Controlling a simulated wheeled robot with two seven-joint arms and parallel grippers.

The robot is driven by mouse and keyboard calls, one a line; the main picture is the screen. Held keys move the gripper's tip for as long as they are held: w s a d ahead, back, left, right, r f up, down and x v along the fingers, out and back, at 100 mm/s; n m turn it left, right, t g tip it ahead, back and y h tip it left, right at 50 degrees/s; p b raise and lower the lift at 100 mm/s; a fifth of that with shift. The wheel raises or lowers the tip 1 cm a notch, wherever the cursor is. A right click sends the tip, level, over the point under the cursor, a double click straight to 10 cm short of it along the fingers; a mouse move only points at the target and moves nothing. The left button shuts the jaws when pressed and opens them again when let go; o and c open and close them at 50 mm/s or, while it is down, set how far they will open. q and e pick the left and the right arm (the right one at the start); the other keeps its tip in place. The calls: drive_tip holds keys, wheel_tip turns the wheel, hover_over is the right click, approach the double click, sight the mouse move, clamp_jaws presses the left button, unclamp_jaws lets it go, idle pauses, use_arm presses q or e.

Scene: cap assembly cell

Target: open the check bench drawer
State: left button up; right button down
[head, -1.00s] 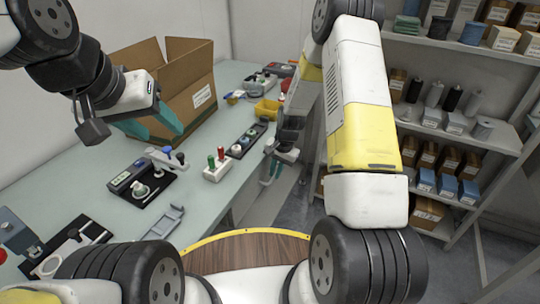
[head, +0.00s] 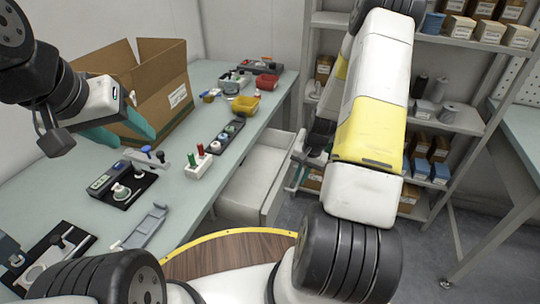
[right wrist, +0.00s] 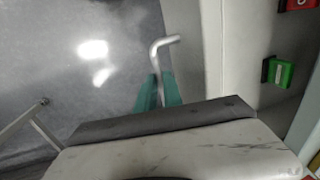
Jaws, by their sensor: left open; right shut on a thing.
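The check bench (head: 55,195) is the pale green-topped table along the wall. Its drawer (head: 240,198), a pale box, stands pulled out from under the bench's right edge. What shows of its inside looks empty. My right gripper (head: 297,178) is at the drawer's front, partly hidden by my own arm. In the right wrist view its teal fingers (right wrist: 159,92) are shut on a bent metal handle (right wrist: 160,48), beside the pale drawer front (right wrist: 225,50). My left gripper (head: 122,132) is open and empty, above the bench in front of the cardboard box.
The open cardboard box (head: 145,80) stands at the back of the bench. A yellow bin (head: 245,105), a white holder with red and green pegs (head: 198,167) and small fixtures lie along it. Shelves (head: 450,118) stand at the back right. Grey floor (head: 390,245) is clear right of the drawer.

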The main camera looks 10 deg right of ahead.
drive_tip(key=s+d, duration=0.6)
drive_tip(key=d, duration=0.3)
drive_tip(key=shift+s+d, duration=0.2)
drive_tip(key=shift+s, duration=0.05)
drive_tip(key=c, duration=1.5)
unclamp_jaws()
wheel_tip(320, 180, up, 8)
drive_tip(key=d, duration=0.1)
drive_tip(key=shift+s+d+f, duration=0.15)
drive_tip(key=shift+s, duration=0.25)
